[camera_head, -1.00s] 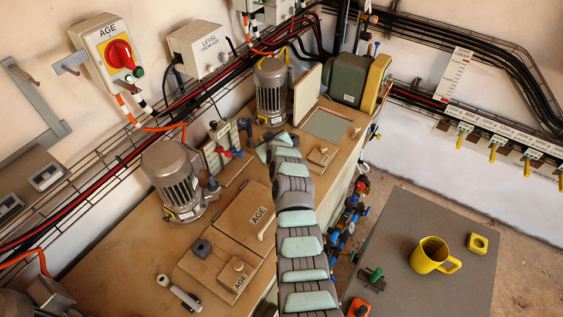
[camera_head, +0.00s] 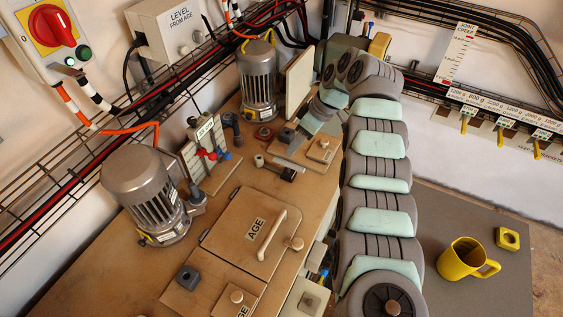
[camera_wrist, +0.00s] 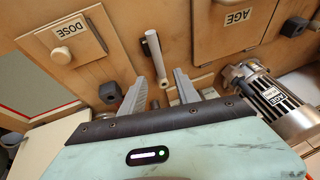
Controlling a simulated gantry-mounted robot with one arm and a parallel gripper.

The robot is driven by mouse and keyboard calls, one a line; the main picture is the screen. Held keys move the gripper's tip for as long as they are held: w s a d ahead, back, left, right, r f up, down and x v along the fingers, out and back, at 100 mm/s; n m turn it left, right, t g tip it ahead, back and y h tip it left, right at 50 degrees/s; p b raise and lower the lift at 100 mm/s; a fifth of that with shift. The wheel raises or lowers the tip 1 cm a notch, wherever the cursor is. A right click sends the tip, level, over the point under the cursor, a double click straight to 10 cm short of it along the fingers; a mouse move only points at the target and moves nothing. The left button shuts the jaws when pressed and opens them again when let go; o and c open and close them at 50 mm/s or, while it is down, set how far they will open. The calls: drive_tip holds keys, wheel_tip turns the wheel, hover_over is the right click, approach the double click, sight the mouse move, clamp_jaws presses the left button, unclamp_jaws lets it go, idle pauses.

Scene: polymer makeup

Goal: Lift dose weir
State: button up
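A tan plate labelled DOSE (camera_wrist: 92,68) with a round knob (camera_wrist: 62,54) and a dark square block (camera_wrist: 110,92) lies left of my gripper (camera_wrist: 161,74) in the wrist view. My gripper is open, pointing down at the tan bench top. A pale rod (camera_wrist: 153,48) with a hollow end shows between the two fingers, with a gap on each side. No contact is visible. I cannot tell which part is the dose weir.
A lid labelled AGE (camera_head: 225,222) with a pale handle lies nearer. Motors (camera_head: 145,195) and (camera_head: 257,80) stand on the left and at the back. A grey table (camera_head: 480,215) at the right holds a yellow mug (camera_head: 463,260) and a yellow block (camera_head: 508,238).

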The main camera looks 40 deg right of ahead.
sight(282, 160)
drive_tip(key=b+x, duration=0.1)
drive_tip(key=x, duration=0.8)
drive_tip(key=shift+f, duration=0.15)
drive_tip(key=shift+c, duration=0.2)
clamp_jaws()
drive_tip(key=shift+d, duration=0.1)
idle(0.8)
